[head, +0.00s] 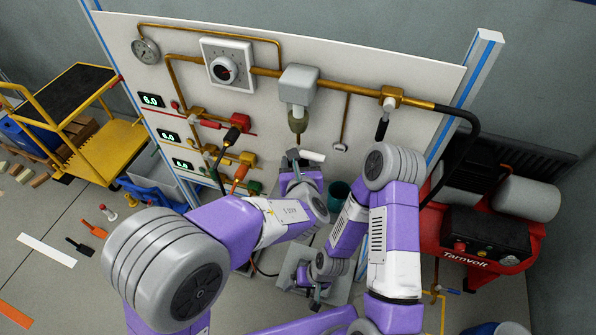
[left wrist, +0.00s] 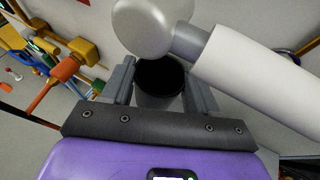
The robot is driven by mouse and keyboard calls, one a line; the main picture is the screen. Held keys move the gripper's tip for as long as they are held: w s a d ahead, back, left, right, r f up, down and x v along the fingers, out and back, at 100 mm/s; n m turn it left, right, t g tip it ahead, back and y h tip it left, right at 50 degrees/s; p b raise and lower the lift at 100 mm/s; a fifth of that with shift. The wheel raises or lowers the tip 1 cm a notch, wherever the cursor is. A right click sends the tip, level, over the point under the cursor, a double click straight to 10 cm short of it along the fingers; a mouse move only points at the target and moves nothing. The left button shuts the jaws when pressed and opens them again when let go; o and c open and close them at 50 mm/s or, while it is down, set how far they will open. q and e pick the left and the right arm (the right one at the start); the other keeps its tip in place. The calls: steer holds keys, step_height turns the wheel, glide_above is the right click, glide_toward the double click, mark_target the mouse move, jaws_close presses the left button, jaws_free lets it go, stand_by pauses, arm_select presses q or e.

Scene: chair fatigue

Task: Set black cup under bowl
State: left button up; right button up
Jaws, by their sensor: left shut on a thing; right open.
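The black cup (left wrist: 160,78) shows in the left wrist view, its dark round mouth between the two fingers of my left gripper (left wrist: 160,88). My left gripper is shut on it. In the head view my left gripper (head: 296,160) is in front of the panel, below the amber bowl (head: 297,121) that hangs from a grey housing (head: 299,84). The cup is mostly hidden there. A white cylinder (left wrist: 262,82) with a grey neck crosses close above the cup's right side in the wrist view. My right gripper (head: 314,298) is open, low over a grey plate.
The white panel (head: 350,85) carries brass pipes, a gauge (head: 145,51) and several coloured fittings. A red compressor (head: 480,235) stands at right. A yellow cart (head: 75,120) stands at left. A teal container (head: 338,192) is behind my arms. Loose parts lie on the left floor.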

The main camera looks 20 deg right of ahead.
arm_select(q)
steer(key=shift+w+f+b, duration=0.15)
steer(key=shift+f+b, duration=0.65)
steer(key=shift+f, duration=0.95)
steer(key=shift+f, duration=0.15)
steer(key=o, duration=1.1)
